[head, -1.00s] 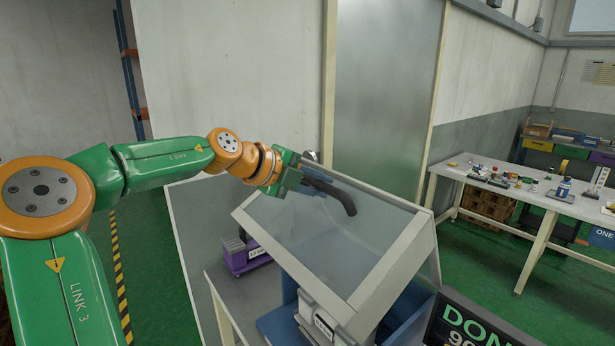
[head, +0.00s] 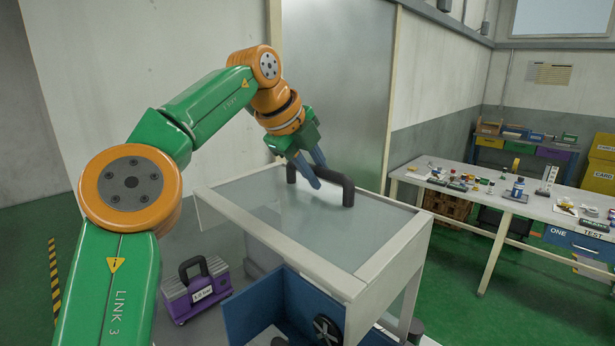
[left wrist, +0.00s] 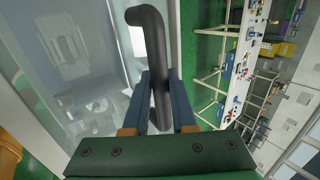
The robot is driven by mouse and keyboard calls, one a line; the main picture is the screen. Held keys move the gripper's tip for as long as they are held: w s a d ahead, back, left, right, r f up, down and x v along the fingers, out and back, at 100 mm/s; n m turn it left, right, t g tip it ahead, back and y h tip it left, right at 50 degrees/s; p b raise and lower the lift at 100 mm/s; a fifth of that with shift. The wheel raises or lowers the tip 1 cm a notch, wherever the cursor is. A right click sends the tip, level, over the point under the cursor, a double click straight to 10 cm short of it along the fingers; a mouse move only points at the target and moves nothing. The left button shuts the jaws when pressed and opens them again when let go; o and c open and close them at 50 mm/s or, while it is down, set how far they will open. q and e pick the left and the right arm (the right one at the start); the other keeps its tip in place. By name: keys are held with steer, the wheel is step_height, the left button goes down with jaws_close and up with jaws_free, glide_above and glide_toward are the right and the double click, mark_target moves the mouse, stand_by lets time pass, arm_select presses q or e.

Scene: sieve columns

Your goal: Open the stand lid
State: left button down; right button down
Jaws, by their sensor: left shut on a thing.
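The stand lid (head: 265,205) is a clear panel in a white frame, in the middle of the head view. A dark bent bar handle (head: 347,190) stands on its far part. My left gripper (head: 318,174) comes from above and is shut on the handle. In the left wrist view the handle (left wrist: 147,35) runs between the blue fingers (left wrist: 160,92). The lid lies nearly flat in the head view, above a blue open-topped box (head: 245,305). Part of the handle is hidden behind the fingers. My right gripper is not in view.
A purple block with a black handle (head: 194,288) sits at the lower left, beside the blue box. A dark wheel-like part (head: 327,329) is in the box. A long white table (head: 450,182) with several small items stands at the right. Green floor lies between.

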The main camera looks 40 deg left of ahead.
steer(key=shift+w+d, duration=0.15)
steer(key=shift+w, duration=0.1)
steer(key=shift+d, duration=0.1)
arm_select(q)
steer(key=c, duration=0.7)
jaws_free()
steer(key=shift+d, duration=0.1)
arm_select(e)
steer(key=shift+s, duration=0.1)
